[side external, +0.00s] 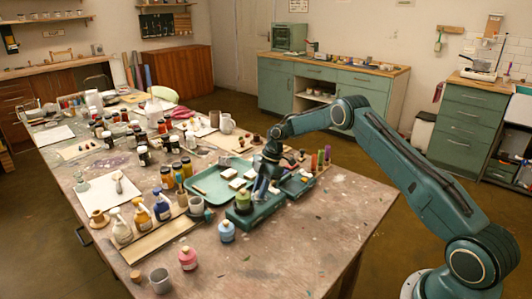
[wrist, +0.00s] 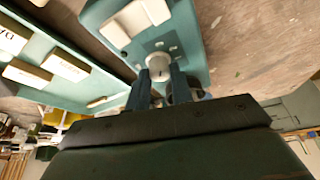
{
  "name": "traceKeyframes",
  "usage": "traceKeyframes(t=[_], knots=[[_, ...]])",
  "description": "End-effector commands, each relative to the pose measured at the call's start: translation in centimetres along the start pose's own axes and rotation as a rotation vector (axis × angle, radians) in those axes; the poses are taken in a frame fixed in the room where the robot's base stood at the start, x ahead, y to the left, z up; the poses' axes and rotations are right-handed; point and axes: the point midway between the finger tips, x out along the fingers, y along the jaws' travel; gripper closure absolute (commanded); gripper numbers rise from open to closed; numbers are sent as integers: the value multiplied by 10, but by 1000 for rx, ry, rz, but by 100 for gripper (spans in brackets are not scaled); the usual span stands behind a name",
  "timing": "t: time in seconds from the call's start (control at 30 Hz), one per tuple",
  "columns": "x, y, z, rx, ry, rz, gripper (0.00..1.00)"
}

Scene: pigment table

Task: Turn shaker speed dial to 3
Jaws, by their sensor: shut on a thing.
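In the wrist view, a round pale dial (wrist: 158,62) sits on a teal housing (wrist: 192,30), with small pale marks around it. A short dark line shows on its face, but I cannot read the setting. My gripper (wrist: 159,76) has one finger on each side of the dial and is shut on it. In the side view, my gripper (side external: 262,193) points down at the teal shaker (side external: 240,222), which bears a green jar (side external: 244,201). The arm and fingers hide the dial there.
A teal tray (side external: 208,194) with pale blocks lies close beside the shaker; its labelled blocks show in the wrist view (wrist: 65,65). A blue bottle (side external: 226,232) and a pink bottle (side external: 188,259) stand in front. The table's right end is mostly clear.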

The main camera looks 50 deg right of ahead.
Motion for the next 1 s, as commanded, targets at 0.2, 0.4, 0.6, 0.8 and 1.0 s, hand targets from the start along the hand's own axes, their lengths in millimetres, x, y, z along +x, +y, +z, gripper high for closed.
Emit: traceKeyframes(t=[0.2, 0.4, 0.6, 0.8, 1.0], knots=[[1, -1, 1, 1, 0, -2, 100], [1, 0, 1, 2, 0, -1, 56], [0, 0, 0, 1, 0, 0, 56], [-4, 0, 0, 0, 0, 2, 56], [-20, 0, 0, 2, 0, 2, 56]])
